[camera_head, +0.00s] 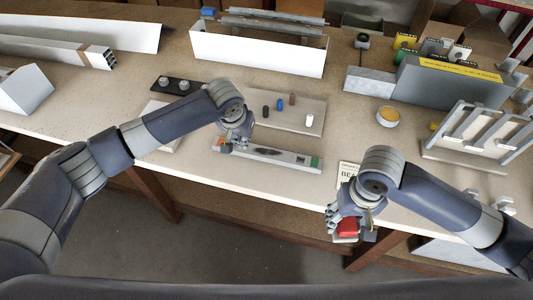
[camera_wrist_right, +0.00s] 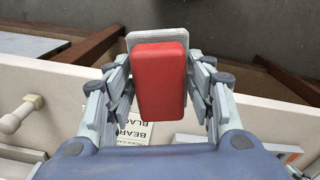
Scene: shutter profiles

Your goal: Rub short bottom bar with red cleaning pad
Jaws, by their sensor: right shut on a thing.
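The red cleaning pad (camera_head: 347,227), with a grey layer on its back, is held in my right gripper (camera_head: 348,232), in front of the table's front edge. In the right wrist view the pad (camera_wrist_right: 160,82) sits between the two fingers. A short light bar (camera_head: 275,157), probably the short bottom bar, lies near the table's front edge, with a green patch at its right end. My left gripper (camera_head: 235,144) is over the bar's left end and hides part of it. I cannot tell whether its fingers are open or touch the bar.
A printed label (camera_head: 348,172) lies at the table edge near my right arm. Behind the bar is a board (camera_head: 315,103) with small coloured pieces. A long white box (camera_head: 260,52) stands at the back. A slotted rack (camera_head: 465,135) and a yellow-filled bowl (camera_head: 388,116) are on the right.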

